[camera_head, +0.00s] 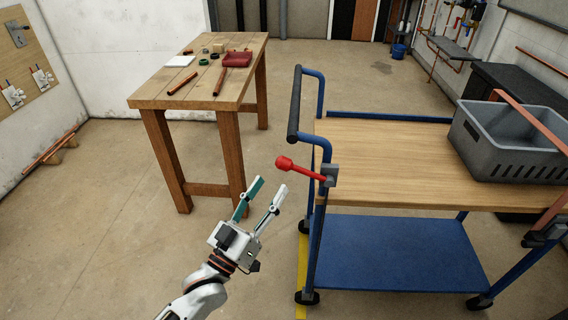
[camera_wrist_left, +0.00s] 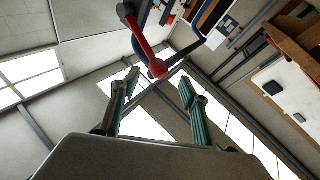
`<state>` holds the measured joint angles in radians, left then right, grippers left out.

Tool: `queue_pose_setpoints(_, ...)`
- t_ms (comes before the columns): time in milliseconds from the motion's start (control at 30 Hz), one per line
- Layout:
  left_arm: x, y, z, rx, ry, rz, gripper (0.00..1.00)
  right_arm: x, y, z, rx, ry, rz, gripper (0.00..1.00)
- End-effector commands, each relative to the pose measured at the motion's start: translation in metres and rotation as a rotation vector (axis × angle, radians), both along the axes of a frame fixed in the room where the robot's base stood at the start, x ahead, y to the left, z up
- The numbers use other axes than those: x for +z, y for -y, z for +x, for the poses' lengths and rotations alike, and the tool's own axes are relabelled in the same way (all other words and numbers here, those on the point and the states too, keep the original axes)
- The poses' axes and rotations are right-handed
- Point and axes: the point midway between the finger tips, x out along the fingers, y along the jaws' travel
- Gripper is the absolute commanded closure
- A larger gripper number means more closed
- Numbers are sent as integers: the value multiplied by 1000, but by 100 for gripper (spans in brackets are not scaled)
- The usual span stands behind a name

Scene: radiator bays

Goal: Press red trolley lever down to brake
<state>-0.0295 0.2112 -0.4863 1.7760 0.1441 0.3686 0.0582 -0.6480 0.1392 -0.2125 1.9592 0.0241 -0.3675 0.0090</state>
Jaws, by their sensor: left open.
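The red lever (camera_head: 302,168) is fixed by a grey bracket (camera_head: 329,175) to the near left corner post of the blue trolley. Its knobbed end points left and sits slightly higher than the bracket. My left gripper (camera_head: 267,185) is open and empty, just left of and below the lever's knob, apart from it in the picture. In the left wrist view the red lever (camera_wrist_left: 143,45) shows beyond the open fingers (camera_wrist_left: 158,80), its knob near the gap between the fingertips.
The trolley has a wooden top (camera_head: 400,160), a blue lower shelf (camera_head: 395,255) and a push handle (camera_head: 295,103). A grey crate (camera_head: 485,160) stands on its top. A wooden workbench (camera_head: 215,75) with tools stands behind left. The floor between bench and trolley is clear.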

Motion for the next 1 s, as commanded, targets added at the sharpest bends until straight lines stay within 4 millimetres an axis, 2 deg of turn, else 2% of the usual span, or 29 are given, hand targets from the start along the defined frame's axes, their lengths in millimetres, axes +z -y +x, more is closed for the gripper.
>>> queue_pose_setpoints(167,11,6,12,-6,15,-14,55,1,0,0,0,1,0,60)
queue_pose_setpoints(400,25,22,42,-6,14,-12,55,6,0,2,0,6,1,60)
queue_pose_setpoints(600,32,32,60,-5,12,-11,55,7,0,3,0,8,1,60)
queue_pose_setpoints(967,34,35,65,-5,10,-11,55,7,0,2,0,8,1,60)
queue_pose_setpoints(1000,34,35,65,-5,10,-11,60,7,0,2,0,7,0,60)
